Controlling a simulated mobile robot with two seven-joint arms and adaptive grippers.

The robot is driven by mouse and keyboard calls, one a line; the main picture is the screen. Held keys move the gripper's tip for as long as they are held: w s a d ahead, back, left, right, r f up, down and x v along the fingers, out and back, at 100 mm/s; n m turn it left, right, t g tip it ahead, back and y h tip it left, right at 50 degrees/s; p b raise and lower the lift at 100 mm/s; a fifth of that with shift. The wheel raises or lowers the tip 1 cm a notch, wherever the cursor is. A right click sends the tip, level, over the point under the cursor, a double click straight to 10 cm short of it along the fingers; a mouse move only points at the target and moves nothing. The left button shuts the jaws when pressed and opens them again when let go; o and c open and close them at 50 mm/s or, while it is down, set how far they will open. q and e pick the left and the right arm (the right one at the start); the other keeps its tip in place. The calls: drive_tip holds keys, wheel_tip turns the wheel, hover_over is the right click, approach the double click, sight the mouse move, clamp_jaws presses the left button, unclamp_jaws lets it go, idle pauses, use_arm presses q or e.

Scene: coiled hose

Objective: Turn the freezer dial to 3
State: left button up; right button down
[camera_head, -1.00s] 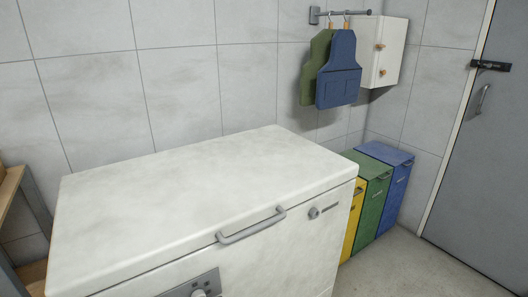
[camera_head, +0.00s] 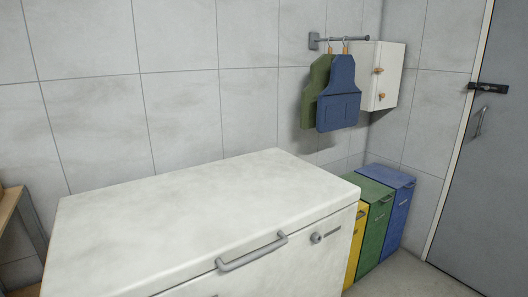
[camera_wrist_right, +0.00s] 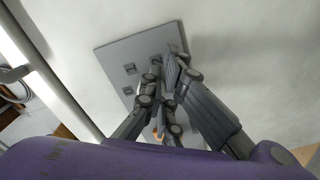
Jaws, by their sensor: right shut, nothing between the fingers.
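The white chest freezer (camera_head: 190,215) fills the lower left of the head view, its lid down. A grey handle (camera_head: 252,252) is on the lid's front edge. In the right wrist view, a grey control panel (camera_wrist_right: 112,52) is set in the white front. It has small square switches (camera_wrist_right: 129,69). My right gripper (camera_wrist_right: 166,62) is shut and empty, its fingertips over or just in front of the panel. The dial cannot be made out; the fingers cover that part of the panel. Whether they touch it I cannot tell. My left gripper is in neither view.
A lock (camera_head: 317,238) sits on the freezer front, right of the handle. Yellow, green (camera_head: 373,220) and blue bins stand to the right. Aprons (camera_head: 338,95) hang on the wall beside a white cabinet (camera_head: 382,75). A grey door (camera_head: 480,180) is at far right.

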drive_tip(key=p+v, duration=0.2)
drive_tip(key=v, duration=0.4)
